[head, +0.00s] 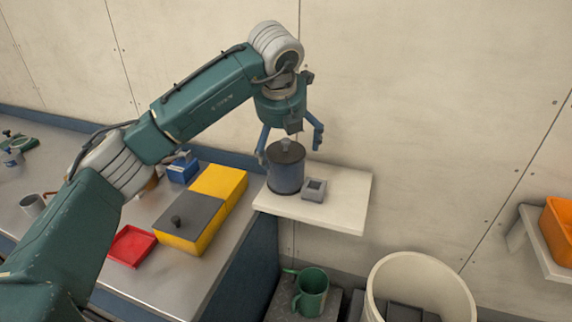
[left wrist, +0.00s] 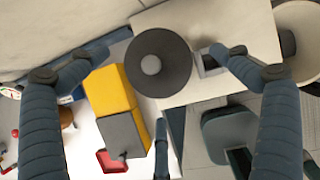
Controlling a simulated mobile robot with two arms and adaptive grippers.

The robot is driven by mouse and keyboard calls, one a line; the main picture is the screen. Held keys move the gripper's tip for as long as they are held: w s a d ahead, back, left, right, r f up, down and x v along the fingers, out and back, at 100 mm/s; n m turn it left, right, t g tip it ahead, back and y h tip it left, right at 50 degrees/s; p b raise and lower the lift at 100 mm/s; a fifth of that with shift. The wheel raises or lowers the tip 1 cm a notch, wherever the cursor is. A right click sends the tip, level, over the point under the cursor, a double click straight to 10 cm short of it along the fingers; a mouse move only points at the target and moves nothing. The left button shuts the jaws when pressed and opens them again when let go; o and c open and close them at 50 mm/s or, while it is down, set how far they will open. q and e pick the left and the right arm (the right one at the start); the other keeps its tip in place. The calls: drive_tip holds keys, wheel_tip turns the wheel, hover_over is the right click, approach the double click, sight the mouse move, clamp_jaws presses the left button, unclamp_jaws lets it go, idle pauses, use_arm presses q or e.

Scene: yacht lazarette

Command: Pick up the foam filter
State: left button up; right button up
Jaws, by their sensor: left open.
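No thing in view is plainly a foam filter. A blue canister (head: 285,178) with a dark round lid and knob stands upright on a white wall shelf (head: 340,214). A small grey square block (head: 314,189) with a dark recess sits just right of it. My left gripper (head: 290,150) is open and empty, pointing down over the canister, its fingers spread around the lid's level. In the left wrist view the dark lid (left wrist: 158,63) lies between the fingers, and the grey block (left wrist: 211,62) is partly hidden by the right finger. The canister's inside is hidden by its lid. My right gripper is out of view.
Left of the shelf, a metal counter (head: 185,283) holds a yellow box (head: 219,183) with a grey knobbed lid, a red tray (head: 131,246) and a blue box (head: 182,168). Below are a green watering can (head: 311,292) and a cream bin (head: 420,262). An orange bin (head: 562,238) is at right.

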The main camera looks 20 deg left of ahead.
sight(285, 153)
use_arm(q)
drive_tip(key=shift+x, duration=0.9)
drive_tip(key=p+x, duration=0.2)
drive_tip(key=x, duration=0.2)
drive_tip(key=shift+s+a+f, duration=0.1)
drive_tip(key=shift+s, duration=0.05)
drive_tip(key=shift+w+f, duration=0.3)
drive_tip(key=shift+f, duration=0.2)
drive_tip(key=shift+s, duration=0.1)
drive_tip(key=c, duration=1)
